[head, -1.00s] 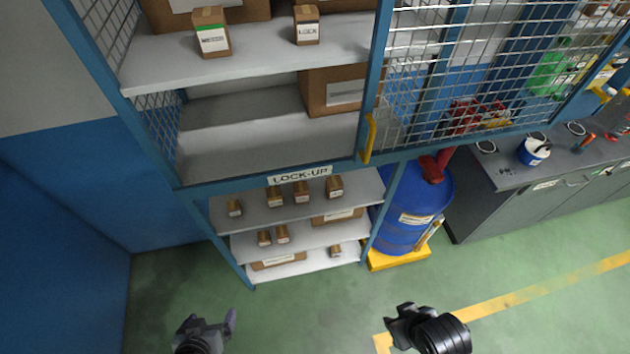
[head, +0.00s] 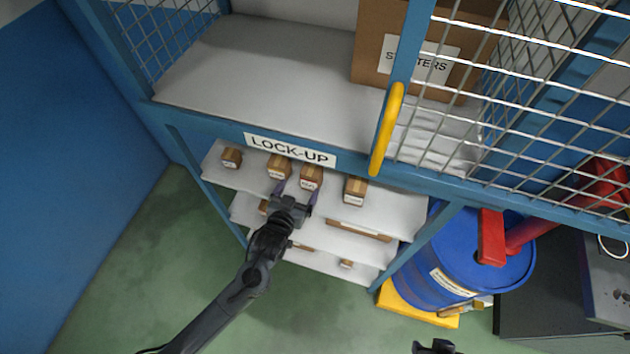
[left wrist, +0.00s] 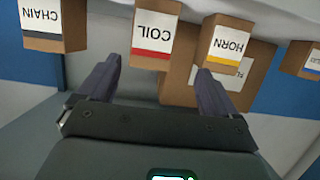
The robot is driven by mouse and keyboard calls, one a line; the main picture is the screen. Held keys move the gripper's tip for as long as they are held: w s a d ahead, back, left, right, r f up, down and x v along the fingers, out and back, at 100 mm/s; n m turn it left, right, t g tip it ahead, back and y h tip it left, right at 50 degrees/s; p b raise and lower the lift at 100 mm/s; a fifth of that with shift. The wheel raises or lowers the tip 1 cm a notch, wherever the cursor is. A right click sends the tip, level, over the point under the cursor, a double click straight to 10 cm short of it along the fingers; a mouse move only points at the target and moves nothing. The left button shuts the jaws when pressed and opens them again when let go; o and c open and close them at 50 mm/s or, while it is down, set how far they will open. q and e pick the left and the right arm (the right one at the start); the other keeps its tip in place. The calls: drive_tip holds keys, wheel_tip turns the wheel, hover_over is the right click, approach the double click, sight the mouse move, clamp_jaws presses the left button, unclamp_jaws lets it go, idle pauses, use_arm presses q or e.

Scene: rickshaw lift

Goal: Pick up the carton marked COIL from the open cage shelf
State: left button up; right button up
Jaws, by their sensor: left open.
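The COIL carton (left wrist: 155,35), small and brown with a red-striped white label, appears upside down in the left wrist view, between the CHAIN carton (left wrist: 54,25) and the HORN carton (left wrist: 227,52). In the head view the COIL carton (head: 311,177) appears to be the third from the left on the shelf (head: 395,205) under the LOCK-UP sign. My left gripper (head: 296,190) is open and empty in front of it. In the left wrist view its fingers (left wrist: 157,68) straddle the COIL carton's line, apart from it. My right gripper (head: 436,347) barely shows at the bottom edge.
The blue frame with the LOCK-UP sign (head: 290,149) overhangs the shelf. A yellow handle (head: 387,128) is on the mesh door. Lower shelves hold more cartons. A blue drum (head: 455,255) stands to the right. Green floor (head: 120,270) is clear at left.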

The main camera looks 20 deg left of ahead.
sight(306, 179)
use_arm(q)
drive_tip(key=x, duration=0.5)
drive_tip(key=shift+w+d+r, duration=0.15)
drive_tip(key=shift+d, duration=0.1)
drive_tip(key=x, duration=0.4)
drive_tip(key=shift+w+d+b, duration=0.1)
drive_tip(key=shift+d+b, duration=0.2)
drive_tip(key=shift+d, duration=0.1)
drive_tip(key=shift+w, duration=0.6)
drive_tip(key=c, duration=1.2)
drive_tip(key=shift+c, duration=0.8)
